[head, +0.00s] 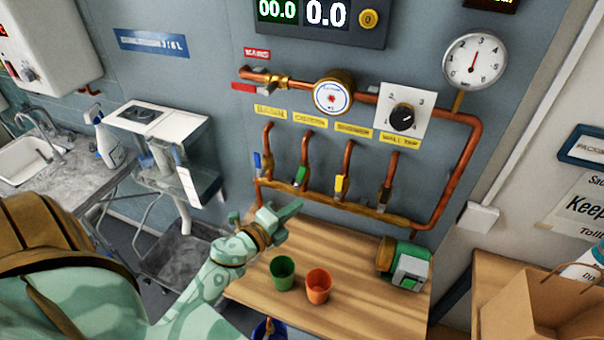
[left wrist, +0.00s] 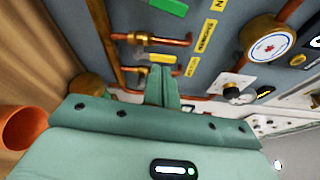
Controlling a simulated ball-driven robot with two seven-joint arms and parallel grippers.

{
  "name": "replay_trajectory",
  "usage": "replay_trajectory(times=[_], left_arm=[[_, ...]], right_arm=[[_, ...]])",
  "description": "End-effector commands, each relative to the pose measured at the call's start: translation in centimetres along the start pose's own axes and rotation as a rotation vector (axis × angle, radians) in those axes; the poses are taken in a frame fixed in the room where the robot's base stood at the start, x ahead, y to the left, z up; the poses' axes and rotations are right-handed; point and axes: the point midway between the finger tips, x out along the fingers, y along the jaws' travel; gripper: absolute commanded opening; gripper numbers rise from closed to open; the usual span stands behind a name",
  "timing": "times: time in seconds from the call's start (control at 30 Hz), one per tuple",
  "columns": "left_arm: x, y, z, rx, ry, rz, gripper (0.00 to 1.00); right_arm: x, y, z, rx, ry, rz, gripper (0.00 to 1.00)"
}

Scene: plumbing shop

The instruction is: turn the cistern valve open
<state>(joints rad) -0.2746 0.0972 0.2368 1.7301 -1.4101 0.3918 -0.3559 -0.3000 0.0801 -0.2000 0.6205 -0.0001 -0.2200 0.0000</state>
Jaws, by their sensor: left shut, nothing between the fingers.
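The cistern valve is the second from the left on the wall pipes in the head view, with a green lever handle (head: 301,176) under a yellow label (head: 310,120). The handle runs roughly along its copper pipe. My left gripper (head: 294,208) is shut and empty, just below the green handle in the picture; a gap shows between them. In the left wrist view its closed fingers (left wrist: 161,88) point toward the pipes, with a yellow handle (left wrist: 163,58) just beyond the tips. My right gripper is not in view.
A blue handle (head: 257,164) and the yellow one (head: 341,186) flank the cistern valve. A green cup (head: 283,272), an orange cup (head: 317,286) and a green and brass machine (head: 410,265) stand on the wooden bench (head: 352,300). A gauge (head: 475,61) and dial (head: 403,117) are above.

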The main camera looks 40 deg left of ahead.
Motion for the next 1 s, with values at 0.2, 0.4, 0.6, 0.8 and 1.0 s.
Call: replay_trajectory(times=[0.2,0.4,0.6,0.8,1.0], left_arm=[[1.2,0.7,0.5,0.110,-0.025,0.031,0.00],[4.9,0.7,0.6,0.105,-0.025,0.029,0.00],[9.3,1.0,0.7,0.104,-0.025,0.028,0.00],[9.2,0.6,2.9,0.105,-0.024,0.031,0.00],[8.7,0.5,4.3,0.105,-0.024,0.031,0.00]], right_arm=[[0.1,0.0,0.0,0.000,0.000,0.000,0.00],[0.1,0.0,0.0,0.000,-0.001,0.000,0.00],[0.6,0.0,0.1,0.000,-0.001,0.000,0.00],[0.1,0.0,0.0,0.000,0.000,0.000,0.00],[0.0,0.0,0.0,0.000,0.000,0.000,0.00]])
